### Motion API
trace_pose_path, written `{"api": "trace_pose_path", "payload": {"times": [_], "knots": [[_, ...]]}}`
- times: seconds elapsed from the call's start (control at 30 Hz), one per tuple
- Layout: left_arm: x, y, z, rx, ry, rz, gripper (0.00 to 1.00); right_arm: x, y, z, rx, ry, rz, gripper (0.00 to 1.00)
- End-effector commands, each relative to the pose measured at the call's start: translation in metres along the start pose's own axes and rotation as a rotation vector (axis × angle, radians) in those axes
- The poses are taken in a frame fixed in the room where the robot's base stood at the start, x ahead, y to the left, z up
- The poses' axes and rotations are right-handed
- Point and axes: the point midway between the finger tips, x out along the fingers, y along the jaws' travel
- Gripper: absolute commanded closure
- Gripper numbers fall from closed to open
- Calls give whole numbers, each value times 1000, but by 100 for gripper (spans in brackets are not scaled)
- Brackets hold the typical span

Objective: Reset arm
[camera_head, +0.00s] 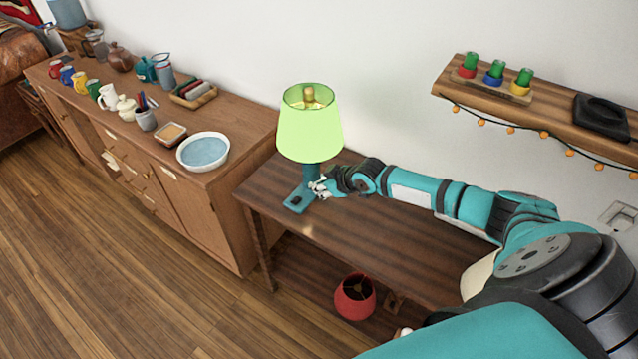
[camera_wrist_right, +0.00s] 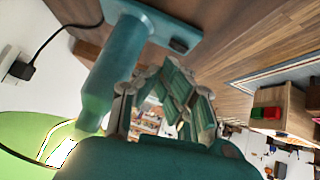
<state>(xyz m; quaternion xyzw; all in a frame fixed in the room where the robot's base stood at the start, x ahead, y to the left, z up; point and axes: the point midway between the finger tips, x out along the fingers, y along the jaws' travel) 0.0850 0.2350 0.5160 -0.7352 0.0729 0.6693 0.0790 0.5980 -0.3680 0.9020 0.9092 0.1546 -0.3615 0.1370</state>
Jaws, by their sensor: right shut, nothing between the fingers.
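My right gripper (camera_head: 322,188) is at the end of my teal arm, above the dark wooden table (camera_head: 350,235). It is shut and empty, close beside the stem of a table lamp (camera_head: 310,135) with a glowing green shade and a teal base. In the right wrist view the lamp's teal stem (camera_wrist_right: 108,72) runs along the left of my gripper (camera_wrist_right: 172,82), its base at the top and its lit shade at lower left. I cannot tell whether the fingers touch the lamp. My left gripper is not in view.
A wooden sideboard (camera_head: 242,125) at left holds mugs, pots and a white-rimmed bowl (camera_head: 203,151). A wall shelf (camera_head: 540,112) with coloured cups and hanging lights is above my arm. A red round object (camera_head: 355,297) sits below the table. The table front is clear.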

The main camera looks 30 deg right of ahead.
Motion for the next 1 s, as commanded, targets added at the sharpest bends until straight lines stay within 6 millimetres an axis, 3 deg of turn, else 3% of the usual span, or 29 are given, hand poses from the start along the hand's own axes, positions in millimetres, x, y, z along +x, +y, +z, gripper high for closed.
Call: {"api": "trace_pose_path", "payload": {"times": [0.03,0.1,0.63,0.73,0.87,0.97,1.0], "knots": [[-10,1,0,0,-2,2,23,-7,0,-7,0,0,-2,100],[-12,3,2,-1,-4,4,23,-8,-1,-8,-1,1,-2,100],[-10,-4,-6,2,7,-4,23,-8,-1,-7,-2,1,-1,100],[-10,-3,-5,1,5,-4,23,-6,-10,-6,-5,-3,-14,100],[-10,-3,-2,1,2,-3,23,-3,-60,4,-22,-33,-80,100],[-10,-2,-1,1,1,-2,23,-7,-129,16,-46,-71,-162,100],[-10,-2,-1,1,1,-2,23,-13,-160,21,-53,-88,-195,100]]}}
